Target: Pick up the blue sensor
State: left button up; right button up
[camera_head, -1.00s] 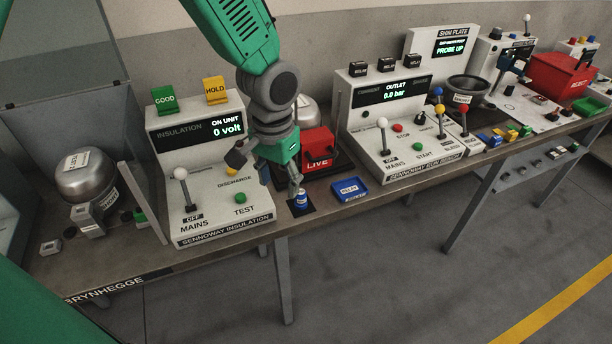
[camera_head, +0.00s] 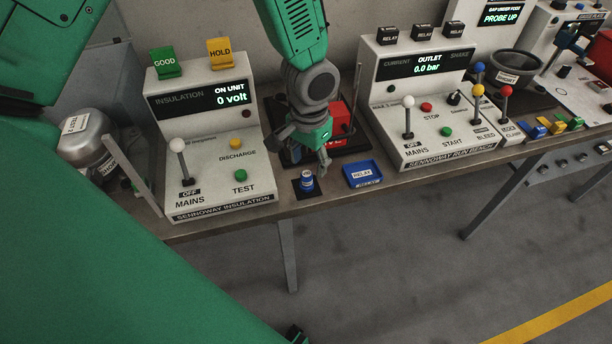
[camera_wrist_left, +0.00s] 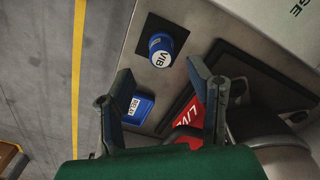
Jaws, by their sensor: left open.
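The blue sensor (camera_head: 308,182) is a small upright cylinder on a dark square pad near the bench's front edge. In the left wrist view the sensor (camera_wrist_left: 161,48) shows a VIB label and lies beyond the fingertips, between their lines. My left gripper (camera_head: 303,152) is open, just above and behind the sensor in the head view, and holds nothing. In the left wrist view the open fingers (camera_wrist_left: 160,82) are spread wide, with a gap to the sensor.
A blue RELAY tray (camera_head: 362,174) sits right of the sensor. The red LIVE block (camera_head: 343,137) stands behind the gripper. The white insulation unit (camera_head: 213,190) with its MAINS lever is close on the left, and the run bench unit (camera_head: 440,147) is on the right.

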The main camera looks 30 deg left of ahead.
aim_at(309, 174)
pick_arm(q)
notch_tip(309, 174, down, 4)
jog(key=shift+d+f, duration=0.15)
jog(key=shift+w+f, duration=0.1)
jog(key=shift+f, duration=0.15)
jog(key=shift+a, duration=0.4)
grip_shut()
jog(key=shift+d, duration=0.2)
